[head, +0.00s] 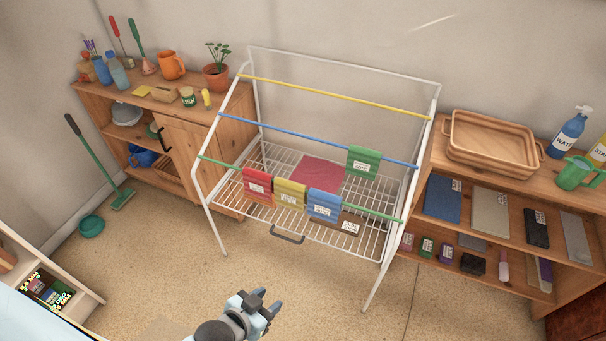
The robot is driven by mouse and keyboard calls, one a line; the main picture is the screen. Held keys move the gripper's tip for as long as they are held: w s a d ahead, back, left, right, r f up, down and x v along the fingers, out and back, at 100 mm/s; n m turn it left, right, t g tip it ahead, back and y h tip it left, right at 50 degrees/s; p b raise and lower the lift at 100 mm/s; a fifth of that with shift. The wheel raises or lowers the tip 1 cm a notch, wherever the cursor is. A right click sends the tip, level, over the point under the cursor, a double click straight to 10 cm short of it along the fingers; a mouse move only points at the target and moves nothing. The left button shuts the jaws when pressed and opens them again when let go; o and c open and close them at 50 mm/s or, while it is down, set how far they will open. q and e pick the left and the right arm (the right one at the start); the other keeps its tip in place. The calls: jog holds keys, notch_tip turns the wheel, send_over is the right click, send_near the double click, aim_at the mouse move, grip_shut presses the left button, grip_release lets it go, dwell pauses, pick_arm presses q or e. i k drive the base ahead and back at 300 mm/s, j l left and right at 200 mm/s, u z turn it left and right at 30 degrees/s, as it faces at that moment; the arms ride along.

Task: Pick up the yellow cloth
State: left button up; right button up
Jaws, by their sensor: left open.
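The yellow cloth (290,194) hangs over the green front bar (222,164) of a white drying rack (252,110). It carries a white label with print too small to read. A red cloth (257,185) hangs on its left and a blue cloth (324,205) on its right, both close to it. My left gripper (266,301) is open and empty at the bottom of the head view, in front of the rack and well apart from the yellow cloth. My right gripper is not in view.
A brown cloth (350,222) also hangs on the front bar, and a green cloth (363,161) on the blue bar. A dark red cloth (317,173) lies on the wire shelf. Wooden shelves flank the rack. The floor in front (300,270) is clear.

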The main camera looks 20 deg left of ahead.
aim_at(288, 193)
jog(key=i+l+u, duration=0.4)
jog(key=i+l, duration=0.15)
jog(key=i+l+u, duration=0.15)
jog(key=l, duration=0.35)
jog(key=i+l+u, duration=0.2)
jog(key=i+l, duration=0.1)
jog(key=l, duration=0.1)
